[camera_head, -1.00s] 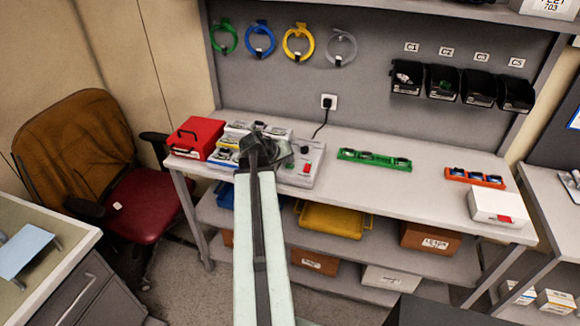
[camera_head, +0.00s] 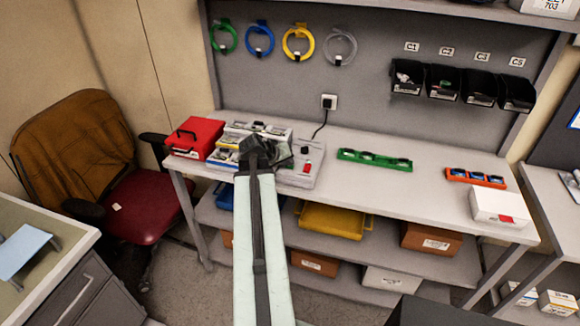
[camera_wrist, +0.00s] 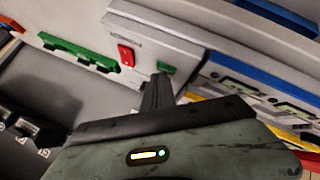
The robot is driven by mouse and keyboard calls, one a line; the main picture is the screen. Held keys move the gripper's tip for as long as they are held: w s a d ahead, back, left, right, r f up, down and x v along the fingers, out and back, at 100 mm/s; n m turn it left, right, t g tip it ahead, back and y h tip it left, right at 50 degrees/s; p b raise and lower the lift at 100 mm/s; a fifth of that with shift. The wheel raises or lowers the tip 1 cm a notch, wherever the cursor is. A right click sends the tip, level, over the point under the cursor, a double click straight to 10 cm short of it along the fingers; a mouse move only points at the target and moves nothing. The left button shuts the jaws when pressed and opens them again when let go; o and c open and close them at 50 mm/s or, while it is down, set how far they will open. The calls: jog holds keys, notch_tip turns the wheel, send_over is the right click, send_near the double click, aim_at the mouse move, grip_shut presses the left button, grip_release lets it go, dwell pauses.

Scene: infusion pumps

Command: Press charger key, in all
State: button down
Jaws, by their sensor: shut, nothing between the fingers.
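The charger (camera_head: 312,178) is a light grey unit on the bench, partly hidden behind my arm in the head view. It has a red switch (camera_head: 307,167) and a cord to the wall socket. In the wrist view the charger's pale face (camera_wrist: 155,38) shows the red switch (camera_wrist: 126,55) and a small green key (camera_wrist: 166,68). My gripper (camera_wrist: 160,80) is shut and empty, its fingertips close beside the green key. I cannot tell whether they touch it. In the head view my gripper (camera_head: 257,147) is over the charger's left part.
A red case (camera_head: 195,138) stands left of the charger. Infusion pumps (camera_head: 232,138) sit beside it. A green rack (camera_head: 375,160) and an orange rack (camera_head: 475,177) lie to the right, near a white box (camera_head: 498,206). The bench between is clear.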

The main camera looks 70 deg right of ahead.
aim_at(288, 168)
dwell(0.4)
jog(key=shift+r+p, duration=0.7)
jog(key=shift+p, duration=0.1)
notch_tip(288, 168, up, 5)
jog(key=p, duration=0.5)
jog(key=shift+r, duration=0.1)
jog(key=shift+w, duration=0.1)
